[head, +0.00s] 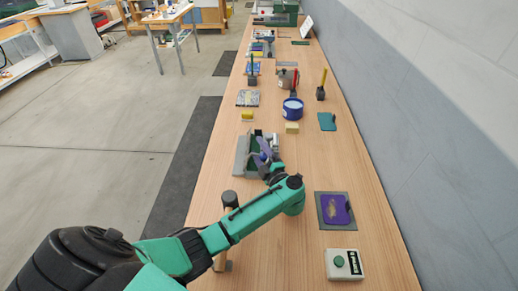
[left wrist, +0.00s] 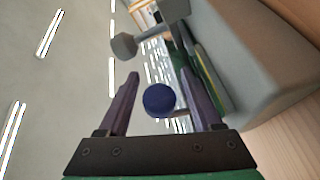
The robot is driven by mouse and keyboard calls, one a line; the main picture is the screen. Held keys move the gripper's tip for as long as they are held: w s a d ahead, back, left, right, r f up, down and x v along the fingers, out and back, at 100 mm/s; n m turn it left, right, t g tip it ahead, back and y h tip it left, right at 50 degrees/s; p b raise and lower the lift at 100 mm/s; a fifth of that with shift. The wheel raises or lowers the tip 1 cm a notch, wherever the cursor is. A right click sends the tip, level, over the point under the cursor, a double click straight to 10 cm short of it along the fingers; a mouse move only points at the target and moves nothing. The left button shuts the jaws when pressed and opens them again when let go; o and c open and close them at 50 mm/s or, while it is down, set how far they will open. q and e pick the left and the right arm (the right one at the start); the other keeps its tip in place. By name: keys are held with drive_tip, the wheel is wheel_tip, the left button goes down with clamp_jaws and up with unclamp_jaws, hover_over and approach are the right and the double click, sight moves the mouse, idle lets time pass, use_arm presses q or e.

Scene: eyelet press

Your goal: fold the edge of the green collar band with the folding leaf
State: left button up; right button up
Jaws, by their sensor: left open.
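A grey fixture (head: 241,154) stands on the bench, with a dark green strip (head: 256,134) in it that looks like the collar band. The strip also shows in the left wrist view (left wrist: 211,82), along the grey body (left wrist: 252,72). My left gripper (head: 263,152) is at the fixture's right side, open. In the left wrist view, a round dark blue knob (left wrist: 160,99) appears between its two purple fingers (left wrist: 155,95), with a gap on both sides. The knob looks like the folding leaf's handle; the leaf itself is not clear. My right gripper is not in view.
A grey-headed post (head: 229,198) stands near my left forearm. A purple pad on a dark plate (head: 334,210) and a white box with a green button (head: 344,264) lie at right.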

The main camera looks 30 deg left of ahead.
use_arm(q)
clamp_jaws()
drive_tip(key=shift+d, duration=0.1)
idle(1.2)
